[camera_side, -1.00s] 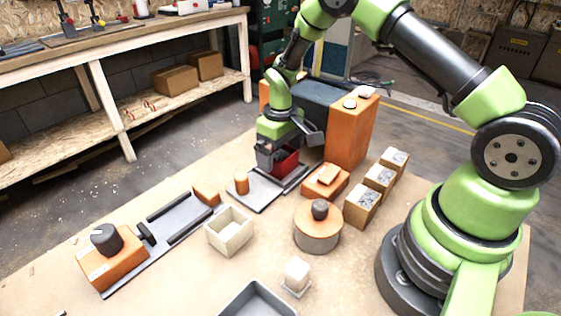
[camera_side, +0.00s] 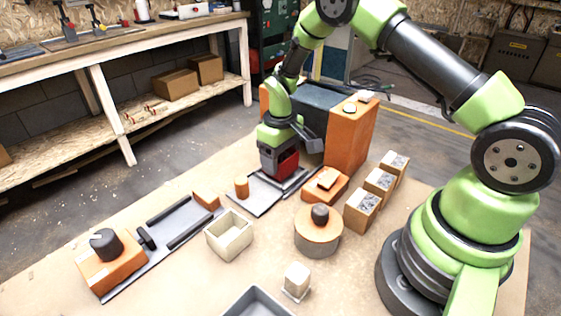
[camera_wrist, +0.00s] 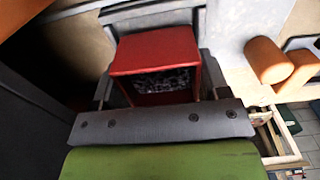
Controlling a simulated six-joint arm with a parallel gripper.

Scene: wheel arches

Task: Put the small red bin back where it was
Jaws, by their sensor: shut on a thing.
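The small red bin (camera_side: 287,164) is between the fingers of my gripper (camera_side: 280,170), over the grey plate (camera_side: 253,196) in front of the orange and dark grey machine. In the wrist view the bin (camera_wrist: 158,52) sits between the two fingers, with dark speckled contents behind its near wall. My gripper (camera_wrist: 155,95) is shut on it. I cannot tell whether the bin's underside touches the plate.
An orange post (camera_side: 241,187) stands on the plate left of the bin. The tall orange block (camera_side: 350,135) is close on the right, with a low orange block (camera_side: 325,184) in front. A beige open box (camera_side: 229,235) and round orange stand (camera_side: 318,232) are nearer the camera.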

